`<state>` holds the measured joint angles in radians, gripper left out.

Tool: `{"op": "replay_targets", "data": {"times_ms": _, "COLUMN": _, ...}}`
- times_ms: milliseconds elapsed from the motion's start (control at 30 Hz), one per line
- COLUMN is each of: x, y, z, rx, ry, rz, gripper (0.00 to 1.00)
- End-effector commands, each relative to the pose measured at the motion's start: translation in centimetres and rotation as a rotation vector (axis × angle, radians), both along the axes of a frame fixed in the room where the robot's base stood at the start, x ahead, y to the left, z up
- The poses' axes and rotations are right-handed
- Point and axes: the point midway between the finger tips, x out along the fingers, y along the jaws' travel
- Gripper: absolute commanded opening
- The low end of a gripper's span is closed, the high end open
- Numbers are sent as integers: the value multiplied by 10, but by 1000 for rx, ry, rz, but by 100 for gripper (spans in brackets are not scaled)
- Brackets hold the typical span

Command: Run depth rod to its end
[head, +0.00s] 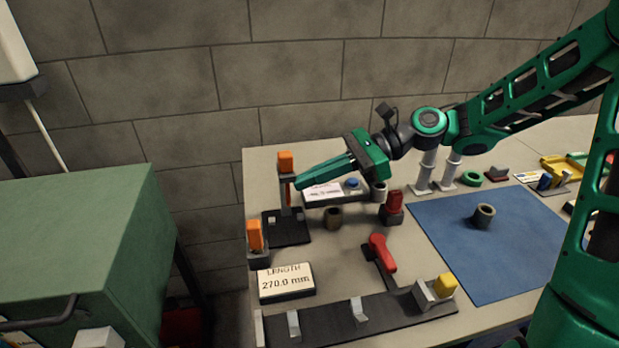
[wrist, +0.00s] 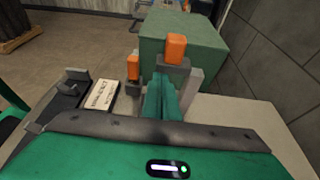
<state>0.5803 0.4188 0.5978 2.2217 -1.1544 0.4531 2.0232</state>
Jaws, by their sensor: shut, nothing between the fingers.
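An upright post with an orange block on top (head: 285,162) stands on a black base (head: 290,238) at the table's far left corner; it looks like the depth gauge. My gripper (head: 298,186) is shut and empty, pointing left, its tips close beside the post below the orange block. In the wrist view the shut fingers (wrist: 162,98) reach toward the grey part under the orange block (wrist: 176,47). I cannot tell whether they touch it. A second orange block (head: 255,235) sits on a grey holder nearer the front. The rod itself is not clearly visible.
A display (head: 286,283) reads LENGTH 270.0 mm. A red handle (head: 381,253), a red-topped block (head: 394,202) and a brown ring (head: 333,217) stand nearby. A blue mat (head: 475,250) lies right, bearing another ring (head: 483,215). A green cabinet (head: 80,235) stands left.

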Motion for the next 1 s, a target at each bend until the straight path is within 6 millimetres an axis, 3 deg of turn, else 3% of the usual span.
{"op": "replay_targets", "data": {"times_ms": 167, "x": 6, "y": -17, "z": 12, "rx": 13, "ry": -13, "rz": -4, "gripper": 0}}
{"op": "replay_targets", "data": {"times_ms": 600, "x": 18, "y": -87, "z": 31, "rx": 2, "ry": -1, "rz": -3, "gripper": 0}}
{"op": "replay_targets", "data": {"times_ms": 1000, "x": 19, "y": -98, "z": 35, "rx": 1, "ry": 2, "rz": 0, "gripper": 0}}
